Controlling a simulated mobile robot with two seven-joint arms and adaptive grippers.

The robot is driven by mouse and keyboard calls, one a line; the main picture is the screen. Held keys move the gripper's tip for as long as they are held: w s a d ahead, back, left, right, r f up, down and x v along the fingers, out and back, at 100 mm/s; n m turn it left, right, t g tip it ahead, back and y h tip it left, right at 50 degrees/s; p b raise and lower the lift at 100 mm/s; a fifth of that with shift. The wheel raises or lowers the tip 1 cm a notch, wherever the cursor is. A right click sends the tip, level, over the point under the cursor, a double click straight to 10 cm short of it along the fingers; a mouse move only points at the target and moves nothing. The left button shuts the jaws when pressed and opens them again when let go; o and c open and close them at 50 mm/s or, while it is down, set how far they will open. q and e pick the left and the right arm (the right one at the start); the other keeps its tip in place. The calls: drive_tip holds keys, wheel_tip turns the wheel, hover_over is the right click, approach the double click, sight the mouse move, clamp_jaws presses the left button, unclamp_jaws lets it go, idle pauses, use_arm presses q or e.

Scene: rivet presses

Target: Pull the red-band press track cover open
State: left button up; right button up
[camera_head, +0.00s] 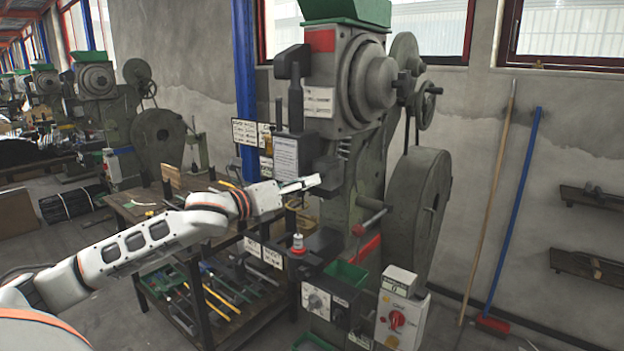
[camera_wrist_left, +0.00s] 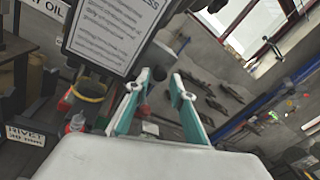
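The press with a red band (camera_head: 321,40) stands in the middle of the head view, grey-green with a green hopper on top. On its front is a dark upright part (camera_head: 296,95) above a white placard (camera_head: 286,156); I cannot tell for sure which part is the track cover. My left gripper (camera_head: 308,183) is just in front of the press, below and right of the placard. In the left wrist view its two teal-edged fingers (camera_wrist_left: 157,88) are apart. A small dark round knob (camera_wrist_left: 158,73) shows between the fingertips; its depth is unclear. My right gripper is not in view.
A workbench (camera_head: 150,207) with tools stands left of the press. A white control box with a red knob (camera_head: 397,319) and a green bin (camera_head: 346,273) are below. A large flywheel (camera_head: 418,215) is at the right.

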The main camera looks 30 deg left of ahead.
sight(324, 174)
use_arm(q)
drive_tip(key=shift+x, duration=1.4)
clamp_jaws()
drive_tip(key=shift+d+y+p, duration=0.25)
drive_tip(key=shift+y+p, duration=0.05)
drive_tip(key=shift+p, duration=0.1)
